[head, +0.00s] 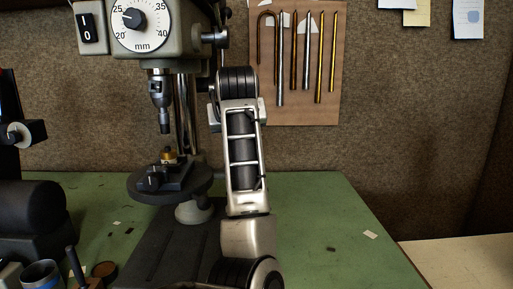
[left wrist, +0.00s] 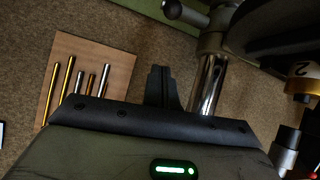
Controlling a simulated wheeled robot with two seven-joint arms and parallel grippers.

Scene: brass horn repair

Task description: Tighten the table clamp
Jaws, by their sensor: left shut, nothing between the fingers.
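The drill press column (head: 183,115) stands behind the round dark table (head: 150,190), and its collar is mostly hidden in the head view. In the left wrist view the bright column (left wrist: 208,84) runs up to a grey collar (left wrist: 213,40). From it a clamp lever (left wrist: 190,14) with a dark knob end sticks out toward the upper left. My left gripper (left wrist: 158,75) is shut and empty, beside the column and apart from the lever. In the head view its fingers are hidden; my arm rises right of the column. My right gripper is not in view.
A brass stop (head: 168,155) and a dark fixture (head: 153,180) sit on the round table below the chuck (head: 161,100). A board of tubes (head: 300,115) hangs on the back wall. The green bench (head: 335,210) is mostly clear at the right.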

